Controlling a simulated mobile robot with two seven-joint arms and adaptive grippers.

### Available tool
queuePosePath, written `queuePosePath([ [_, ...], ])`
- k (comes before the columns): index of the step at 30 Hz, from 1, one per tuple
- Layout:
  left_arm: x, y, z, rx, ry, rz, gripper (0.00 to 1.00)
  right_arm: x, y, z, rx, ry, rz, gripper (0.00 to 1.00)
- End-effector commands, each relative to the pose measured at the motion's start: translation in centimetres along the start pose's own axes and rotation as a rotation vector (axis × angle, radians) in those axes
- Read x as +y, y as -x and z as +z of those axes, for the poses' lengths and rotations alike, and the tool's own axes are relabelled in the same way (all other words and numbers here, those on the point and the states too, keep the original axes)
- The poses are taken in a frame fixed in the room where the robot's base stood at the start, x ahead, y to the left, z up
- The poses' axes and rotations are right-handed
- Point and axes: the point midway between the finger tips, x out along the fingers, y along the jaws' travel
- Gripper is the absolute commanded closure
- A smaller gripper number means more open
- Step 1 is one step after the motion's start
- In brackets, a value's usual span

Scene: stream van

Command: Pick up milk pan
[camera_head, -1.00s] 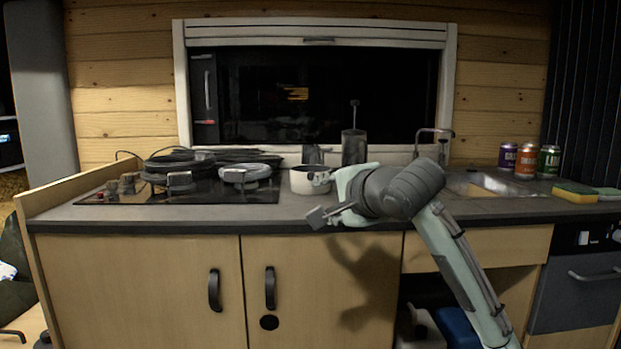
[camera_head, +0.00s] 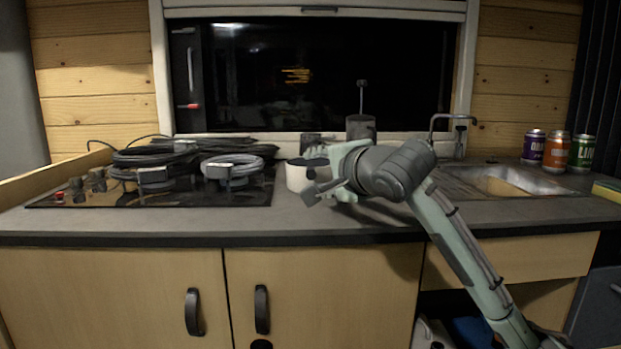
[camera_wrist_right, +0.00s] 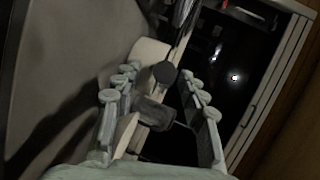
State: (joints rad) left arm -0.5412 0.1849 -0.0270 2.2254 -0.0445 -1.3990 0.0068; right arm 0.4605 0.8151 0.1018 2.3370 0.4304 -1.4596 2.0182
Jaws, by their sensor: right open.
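The milk pan (camera_head: 297,177) is a small white pot standing upright on the grey counter, just right of the hob. My right gripper (camera_head: 318,178) is in front of it and slightly to its right, partly covering it. The pan's handle is hard to make out in the head view. In the right wrist view, the pale pan (camera_wrist_right: 148,52) shows beyond the fingers, and a dark round knob lies between the two open fingers (camera_wrist_right: 158,88). I cannot tell whether the fingers touch the pan. My left gripper is out of view.
The black hob (camera_head: 240,197) holds coiled dark cables (camera_head: 160,157) and a grey coil (camera_head: 232,168). A dark canister (camera_head: 361,127) stands behind my gripper. The sink (camera_head: 510,186) and several cans (camera_head: 557,150) are at right. The counter's front strip is clear.

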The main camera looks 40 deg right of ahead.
Motion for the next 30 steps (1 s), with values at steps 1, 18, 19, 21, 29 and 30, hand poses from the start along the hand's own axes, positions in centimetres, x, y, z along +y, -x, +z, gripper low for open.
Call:
queuePosePath([
  [1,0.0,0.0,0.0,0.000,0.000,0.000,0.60,0.1,-0.8,-0.3,0.003,0.002,0.004,0.58],
  [18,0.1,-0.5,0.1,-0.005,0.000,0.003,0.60,0.1,-4.1,-0.3,0.001,0.001,0.000,0.66],
  [19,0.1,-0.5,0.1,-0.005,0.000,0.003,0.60,0.1,-4.1,-0.3,0.001,0.001,0.000,0.69],
  [21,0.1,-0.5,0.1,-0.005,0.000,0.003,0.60,0.1,-4.1,-0.3,0.001,0.001,0.000,0.78],
  [29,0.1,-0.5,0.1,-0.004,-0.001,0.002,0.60,0.1,-4.1,-0.3,0.000,0.000,0.000,1.00],
  [30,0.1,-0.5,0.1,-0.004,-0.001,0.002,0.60,0.1,-4.1,-0.3,0.000,0.000,0.000,1.00],
])
